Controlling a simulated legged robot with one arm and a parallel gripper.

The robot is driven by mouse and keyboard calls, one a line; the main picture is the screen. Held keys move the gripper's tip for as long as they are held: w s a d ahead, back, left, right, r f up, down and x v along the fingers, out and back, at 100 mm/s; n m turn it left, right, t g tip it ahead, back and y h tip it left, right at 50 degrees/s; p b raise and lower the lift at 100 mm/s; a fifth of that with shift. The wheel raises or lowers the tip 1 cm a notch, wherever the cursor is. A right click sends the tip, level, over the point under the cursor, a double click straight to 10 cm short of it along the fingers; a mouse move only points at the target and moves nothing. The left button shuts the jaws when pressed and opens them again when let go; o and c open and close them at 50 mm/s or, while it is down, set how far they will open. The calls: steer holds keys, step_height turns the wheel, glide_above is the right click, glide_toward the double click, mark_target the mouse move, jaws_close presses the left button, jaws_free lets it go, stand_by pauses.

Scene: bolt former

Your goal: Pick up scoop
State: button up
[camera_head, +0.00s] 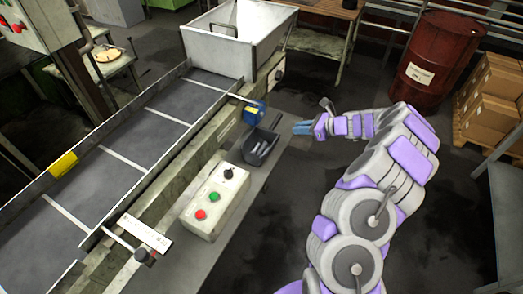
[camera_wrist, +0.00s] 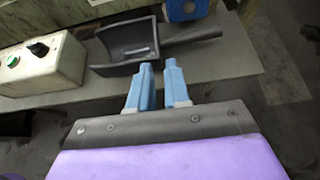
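The scoop (camera_head: 259,147) is a dark grey open pan with a straight handle. It lies on a narrow grey shelf beside the conveyor, and light metallic pieces show in its pan. In the wrist view the scoop (camera_wrist: 130,48) is just beyond my fingertips, with its handle pointing right. My gripper (camera_head: 301,128) has blue fingers and is to the right of the scoop in the head view. In the wrist view my gripper (camera_wrist: 158,72) has its two fingers apart with a gap between them and nothing held. The fingers appear short of the scoop.
A control box (camera_head: 216,200) with red, green and black controls sits on the shelf (camera_head: 190,262) near the scoop. A blue device (camera_head: 254,113) is behind the scoop. The conveyor (camera_head: 140,130) and a white hopper (camera_head: 235,42) lie beyond. A red barrel (camera_head: 438,62) stands at right.

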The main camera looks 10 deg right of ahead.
steer(key=b, duration=0.2)
glide_toward(268, 131)
steer(key=x, duration=0.5)
steer(key=shift+w+d, duration=0.1)
steer(key=shift+w, duration=0.15)
steer(key=shift+b+x, duration=0.75)
steer(key=shift+x, duration=1.75)
steer(key=shift+s+f, duration=0.1)
steer(key=shift+s, duration=0.1)
jaws_close()
